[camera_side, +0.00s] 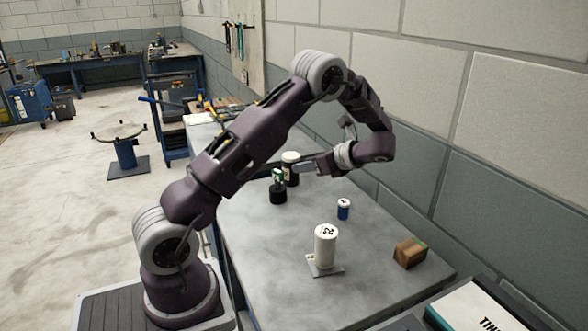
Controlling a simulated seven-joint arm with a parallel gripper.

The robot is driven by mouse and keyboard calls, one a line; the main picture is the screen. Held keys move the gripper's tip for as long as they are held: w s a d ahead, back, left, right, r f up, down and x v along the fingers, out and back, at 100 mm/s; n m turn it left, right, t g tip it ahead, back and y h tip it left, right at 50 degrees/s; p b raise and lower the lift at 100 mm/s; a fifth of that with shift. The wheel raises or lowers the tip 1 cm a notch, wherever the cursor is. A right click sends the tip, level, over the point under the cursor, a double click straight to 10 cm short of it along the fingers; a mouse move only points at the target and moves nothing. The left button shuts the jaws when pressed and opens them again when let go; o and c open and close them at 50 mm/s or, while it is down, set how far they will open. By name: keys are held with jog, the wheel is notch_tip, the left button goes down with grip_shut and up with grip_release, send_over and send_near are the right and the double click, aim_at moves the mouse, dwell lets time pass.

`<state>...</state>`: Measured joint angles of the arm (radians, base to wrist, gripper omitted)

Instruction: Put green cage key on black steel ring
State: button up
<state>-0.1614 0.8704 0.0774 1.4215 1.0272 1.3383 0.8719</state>
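A small green piece with a pale mark (278,174), which looks like the green cage key, is upright at the middle-left of the grey table. It is directly above a short black round piece (278,195), likely the black steel ring. I cannot tell whether the two touch or how the key sits on it. My gripper (300,170) reaches in from the right, roughly level, with its tip close beside the green piece. The fingertips are too small and overlapped to show whether they are open or hold the key.
A dark jar with a white lid (291,158) stands just behind the key. A white cylinder on a plate (326,246), a small blue can (343,209) and a wooden block (408,253) stand nearer. The wall bounds the table's right. The front-left tabletop is clear.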

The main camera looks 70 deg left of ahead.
jog(key=s+d+r+n+t+h, duration=0.45)
jog(key=s+d+r+n, duration=0.2)
jog(key=d+r, duration=0.5)
jog(key=s+d+r+n+t+h, duration=0.1)
jog(key=s+d+n+t+h, duration=0.5)
jog(key=s+d, duration=0.9)
jog(key=d+n, duration=0.1)
jog(key=d, duration=0.3)
jog(key=shift+s+d+h, duration=0.15)
jog(key=shift+s+h, duration=0.05)
jog(key=shift+h, duration=0.15)
